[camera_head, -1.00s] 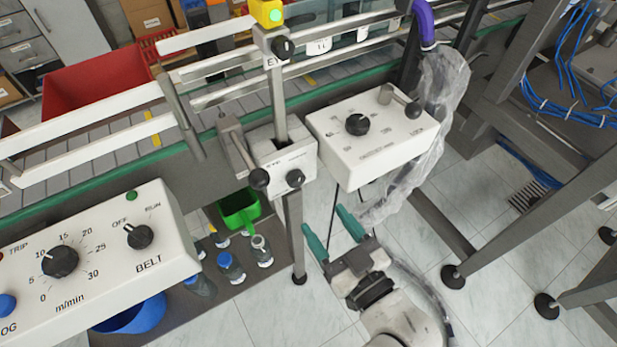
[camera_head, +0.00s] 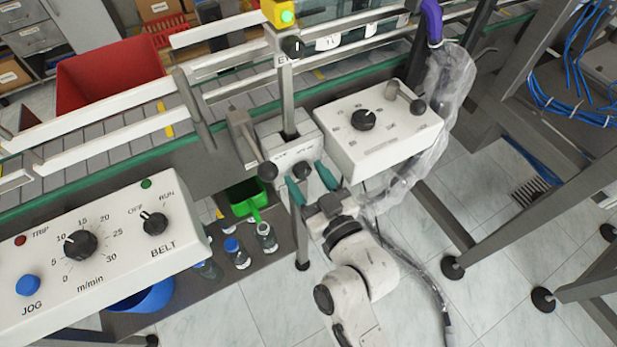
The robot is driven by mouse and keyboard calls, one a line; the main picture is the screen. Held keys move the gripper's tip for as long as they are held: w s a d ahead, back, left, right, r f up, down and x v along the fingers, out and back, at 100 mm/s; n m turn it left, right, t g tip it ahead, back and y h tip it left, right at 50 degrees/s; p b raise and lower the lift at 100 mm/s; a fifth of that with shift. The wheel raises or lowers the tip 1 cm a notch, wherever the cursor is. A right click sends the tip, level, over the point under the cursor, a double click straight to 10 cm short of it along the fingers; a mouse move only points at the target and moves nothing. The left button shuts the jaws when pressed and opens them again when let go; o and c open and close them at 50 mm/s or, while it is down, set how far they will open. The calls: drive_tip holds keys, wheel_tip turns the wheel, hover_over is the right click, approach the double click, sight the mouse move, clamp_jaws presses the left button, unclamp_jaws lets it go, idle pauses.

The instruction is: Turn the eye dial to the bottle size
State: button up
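A black dial marked with "EY" letters (camera_head: 293,47) sits on the post under a yellow sensor (camera_head: 278,12) with a green light. Its pointer line is roughly upright. A second black dial (camera_head: 301,170) is on the small white box lower on the same post; the lettering there is too small to read. My gripper (camera_head: 304,172) has its two teal fingers apart, one on each side of this lower dial as seen from above. I cannot tell whether they touch it. A white label reading about "1 L" (camera_head: 328,43) shows behind the rails.
A white box with a dial and a lever (camera_head: 385,145) stands close right of my gripper. A lever with a black knob (camera_head: 267,171) is close left. The belt panel (camera_head: 110,240) is at left. Bottles (camera_head: 236,253) stand low beside a green scoop (camera_head: 248,200).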

drive_tip(key=c, duration=0.9)
drive_tip(key=shift+c, duration=0.2)
drive_tip(key=shift+m, duration=0.4)
drive_tip(key=m+p, duration=0.1)
drive_tip(key=m, duration=0.3)
drive_tip(key=shift+r+p, duration=0.1)
drive_tip(key=shift+p, duration=0.25)
drive_tip(key=m+p, duration=0.1)
drive_tip(key=m, duration=0.4)
drive_tip(key=shift+a+p, duration=0.1)
drive_tip(key=shift+p, duration=0.3)
drive_tip(key=m+p, duration=0.1)
drive_tip(key=m, duration=0.4)
drive_tip(key=shift+r+m+p, duration=0.1)
drive_tip(key=shift+m+p, duration=0.3)
drive_tip(key=m+p, duration=0.1)
drive_tip(key=m, duration=0.3)
drive_tip(key=shift+m, duration=0.4)
drive_tip(key=shift+s, duration=0.1)
